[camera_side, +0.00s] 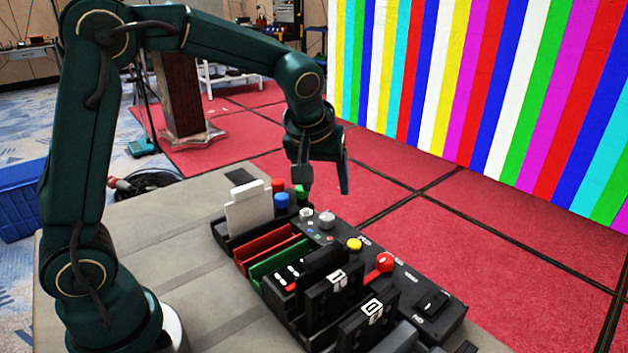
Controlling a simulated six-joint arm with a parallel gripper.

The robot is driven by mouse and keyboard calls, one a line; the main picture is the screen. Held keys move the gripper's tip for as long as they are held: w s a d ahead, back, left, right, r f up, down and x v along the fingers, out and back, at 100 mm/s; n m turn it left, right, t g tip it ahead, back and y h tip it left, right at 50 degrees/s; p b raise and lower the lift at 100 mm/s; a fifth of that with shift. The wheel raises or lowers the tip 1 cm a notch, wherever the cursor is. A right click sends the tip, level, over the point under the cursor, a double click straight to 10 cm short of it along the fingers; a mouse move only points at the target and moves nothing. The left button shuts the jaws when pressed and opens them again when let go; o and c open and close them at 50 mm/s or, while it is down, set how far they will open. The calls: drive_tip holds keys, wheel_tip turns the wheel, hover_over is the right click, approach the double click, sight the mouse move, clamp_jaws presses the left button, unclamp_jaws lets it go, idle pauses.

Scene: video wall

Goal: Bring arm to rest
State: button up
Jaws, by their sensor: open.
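My gripper (324,188) hangs from my dark green arm, fingers pointing down and apart, with nothing visible between them. It is above the far left part of a black control panel (399,288), close to the red, blue and green cylinders in the picture. The panel carries a yellow button (354,244), a red ball knob (385,262), a grey knob (326,220) and a black rocker switch (432,304). Whether a fingertip touches anything cannot be told from this angle.
A rack with a white card (249,209), red slot (268,249) and green slot (278,262) and black numbered blocks (334,294) stands along the panel on the grey table (190,212). A striped video wall (500,90) stands behind. The table's left part is clear.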

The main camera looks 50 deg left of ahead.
drive_tip(key=s+d+r+m+t+h, duration=0.1)
drive_tip(key=s+d+r+m+t, duration=0.1)
drive_tip(key=s+r, duration=0.65)
drive_tip(key=s+d+f+m, duration=0.1)
drive_tip(key=s+f+m, duration=0.1)
drive_tip(key=s, duration=0.3)
drive_tip(key=s+d+f+m+g+h, duration=0.1)
drive_tip(key=s+d+f+m, duration=0.1)
drive_tip(key=s, duration=0.4)
wheel_tip(320, 180, down, 2)
drive_tip(key=shift+f+m+h, duration=0.15)
drive_tip(key=shift+m+h, duration=0.15)
drive_tip(key=shift+m, duration=0.4)
drive_tip(key=shift+w, duration=0.1)
